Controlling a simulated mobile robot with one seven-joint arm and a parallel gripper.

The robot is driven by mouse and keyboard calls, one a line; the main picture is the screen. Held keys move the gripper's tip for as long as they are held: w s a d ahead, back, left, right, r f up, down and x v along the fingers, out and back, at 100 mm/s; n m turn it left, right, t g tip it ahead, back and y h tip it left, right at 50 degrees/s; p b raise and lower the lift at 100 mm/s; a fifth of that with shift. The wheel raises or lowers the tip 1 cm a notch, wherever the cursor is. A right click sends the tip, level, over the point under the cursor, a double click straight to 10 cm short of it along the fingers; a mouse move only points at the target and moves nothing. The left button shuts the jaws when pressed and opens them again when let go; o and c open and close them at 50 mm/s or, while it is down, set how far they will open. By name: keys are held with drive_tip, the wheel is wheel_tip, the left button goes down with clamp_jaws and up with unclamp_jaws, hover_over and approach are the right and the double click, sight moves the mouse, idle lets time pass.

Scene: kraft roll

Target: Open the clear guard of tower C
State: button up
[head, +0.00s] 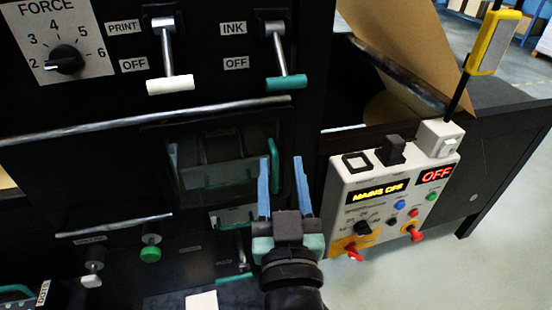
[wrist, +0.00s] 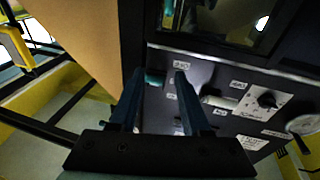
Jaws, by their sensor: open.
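A clear guard (head: 220,165) covers a dark recess in the black machine front in the head view and looks closed. A teal upright handle (head: 274,165) is at its right edge. No tower letter is readable, so I cannot tell for sure that this is tower C. My gripper (head: 281,162) is open, its blue fingers pointing up around the handle in the picture; I cannot tell whether they touch it or stand in front of it. In the wrist view my gripper (wrist: 159,72) has a small teal part (wrist: 154,77) showing between its fingers.
Above the guard are a PRINT lever (head: 170,85) and an INK lever (head: 286,82). A green knob (head: 151,254) is below left. A white control box (head: 390,195) with red OFF display stands close on the right. A brown paper sheet (head: 400,45) rises behind it.

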drive_tip(key=g, duration=0.2)
approach(275, 168)
drive_tip(key=w, duration=0.3)
drive_tip(key=w+p, duration=0.1)
drive_tip(key=w, duration=0.3)
drive_tip(key=w+a+p, duration=0.1)
drive_tip(key=w, duration=0.2)
drive_tip(key=shift+w+a+f, duration=0.1)
drive_tip(key=shift+w+f, duration=0.1)
drive_tip(key=shift+w, duration=0.1)
clamp_jaws()
idle(0.9)
